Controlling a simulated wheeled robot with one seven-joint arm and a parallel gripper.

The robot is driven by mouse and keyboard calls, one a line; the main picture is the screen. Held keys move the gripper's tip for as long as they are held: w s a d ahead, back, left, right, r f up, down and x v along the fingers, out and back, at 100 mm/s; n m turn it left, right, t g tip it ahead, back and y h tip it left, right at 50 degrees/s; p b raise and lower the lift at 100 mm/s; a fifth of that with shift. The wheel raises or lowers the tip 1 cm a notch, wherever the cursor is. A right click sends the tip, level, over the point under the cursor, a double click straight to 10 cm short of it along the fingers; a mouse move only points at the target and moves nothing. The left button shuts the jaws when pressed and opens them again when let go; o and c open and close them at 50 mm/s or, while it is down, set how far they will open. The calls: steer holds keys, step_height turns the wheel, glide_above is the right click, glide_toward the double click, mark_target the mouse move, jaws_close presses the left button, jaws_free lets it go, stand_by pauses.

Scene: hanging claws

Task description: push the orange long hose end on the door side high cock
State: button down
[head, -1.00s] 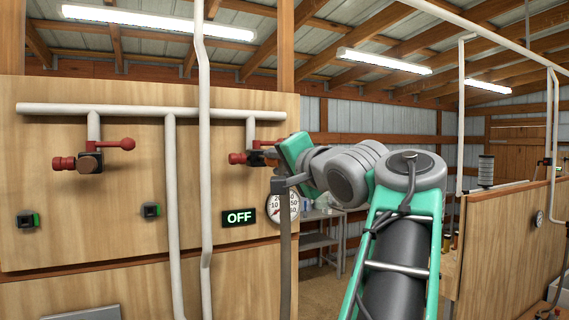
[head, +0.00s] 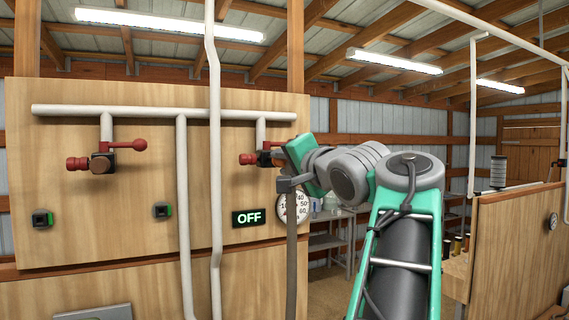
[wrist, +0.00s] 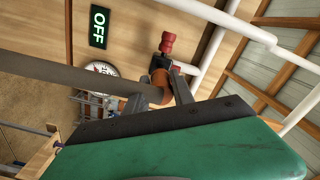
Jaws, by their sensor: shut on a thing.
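My gripper (wrist: 160,86) is shut on the orange hose end (wrist: 157,90), which shows between the two fingers in the wrist view. The long grey-brown hose (wrist: 60,75) runs from it to the left there, and hangs down below my gripper in the head view (head: 291,265). The right-hand high cock (head: 247,159), with a red nozzle, is on the wooden panel just left of my gripper. Its red nozzle (wrist: 167,43) shows just beyond the hose end in the wrist view.
A second red-handled cock (head: 103,162) is on the panel's left. White pipes (head: 215,200) run down the panel. A lit OFF sign (head: 248,217) and a round gauge (head: 296,206) are below the right cock. A wooden partition (head: 515,250) stands at the right.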

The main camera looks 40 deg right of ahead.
steer(key=shift+w, duration=0.1)
steer(key=shift+x, duration=1.7)
steer(key=c, duration=1)
jaws_free()
steer(key=shift+d, duration=0.1)
